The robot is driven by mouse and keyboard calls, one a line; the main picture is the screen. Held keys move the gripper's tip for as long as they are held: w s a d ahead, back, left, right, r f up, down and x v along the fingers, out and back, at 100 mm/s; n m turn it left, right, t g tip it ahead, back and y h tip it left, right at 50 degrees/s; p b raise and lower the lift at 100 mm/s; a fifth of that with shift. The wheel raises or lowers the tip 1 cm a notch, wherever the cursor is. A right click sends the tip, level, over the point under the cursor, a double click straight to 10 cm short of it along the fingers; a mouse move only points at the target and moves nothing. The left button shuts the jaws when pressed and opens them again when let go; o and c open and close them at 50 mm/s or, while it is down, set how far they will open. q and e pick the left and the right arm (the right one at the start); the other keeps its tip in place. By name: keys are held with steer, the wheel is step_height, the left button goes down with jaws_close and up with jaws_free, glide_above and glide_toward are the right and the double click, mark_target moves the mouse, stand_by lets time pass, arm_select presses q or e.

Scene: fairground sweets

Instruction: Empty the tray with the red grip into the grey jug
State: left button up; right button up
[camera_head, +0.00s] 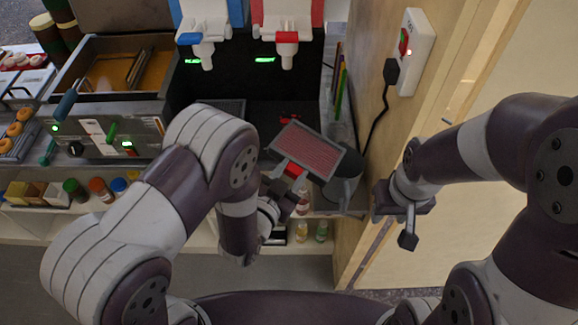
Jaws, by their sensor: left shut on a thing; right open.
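A grey-rimmed tray (320,138) with a reddish, finely ribbed inside is at the centre. It is held slanted, with its red grip (294,170) at the lower left edge. My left gripper (289,176) is shut on the tray at that grip, partly hidden by my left arm. The dark grey jug (345,183) stands just below and right of the tray, whose lower right corner overlaps the jug in the picture. The jug's opening is mostly hidden. I cannot tell whether the tray touches it. My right gripper (408,232) is open and empty, right of the jug.
A dispenser with a blue head (203,38) and one with a red head (287,36) hang above the tray. A wooden wall (385,130) with a socket and black plug (391,71) stands close right of the jug. A fryer-like machine (110,120) is at left.

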arm_select(q)
steer(key=shift+w+d+r+m+p, duration=0.15)
steer(key=shift+d+r+m+p, duration=0.25)
steer(key=shift+d+r+p, duration=0.5)
steer(key=r+y+p, duration=0.1)
steer(key=p, duration=0.2)
steer(key=shift+a+m+g, duration=0.15)
steer(key=shift+m+g, duration=0.25)
steer(key=shift+w+d+r+m+y+p, duration=0.1)
steer(key=shift+d+r+m+y+p, duration=0.3)
steer(key=shift+p, duration=0.6)
steer(key=d+r+p, duration=0.1)
steer(key=p, duration=0.1)
steer(key=d+r+m+g+y+p, duration=0.1)
steer(key=p, duration=0.2)
steer(key=d+r+m+y+p, duration=0.1)
steer(key=r+p, duration=0.1)
steer(key=shift+w+d+g, duration=0.15)
steer(key=shift+w+g, duration=0.15)
steer(key=shift+g, duration=0.1)
steer(key=shift+w+d+r+m+y+p, duration=0.1)
steer(key=shift+d+r+m+y+p, duration=0.3)
steer(key=shift+p, duration=0.6)
steer(key=shift+f, duration=0.15)
